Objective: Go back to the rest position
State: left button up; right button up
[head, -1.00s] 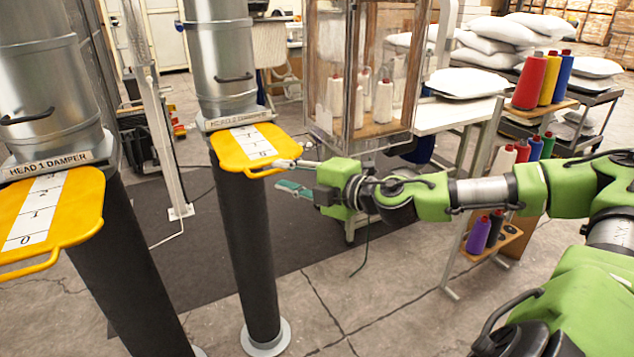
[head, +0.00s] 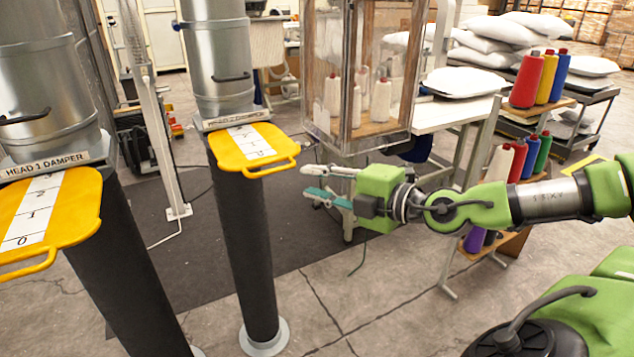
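My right gripper (head: 318,183) is in the middle of the head view, open and empty, with its fingers apart and pointing left. It is to the right of the yellow damper plate (head: 231,160) of the second head and apart from its handle. That plate has a white numbered strip and sits on a dark column under a metal pipe. The yellow plate of the head 1 damper (head: 75,226) is at the left edge, lower and nearer. My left gripper is not in the view.
A clear-walled cabinet (head: 331,128) with thread cones stands behind my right gripper. Right of it are a white table (head: 455,114), a thread rack (head: 541,104) with coloured spools, and a cart of white pillows (head: 487,40). Bare concrete floor (head: 400,300) lies below the arm.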

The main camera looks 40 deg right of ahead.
jog(key=shift+w, duration=0.1)
dwell(0.3)
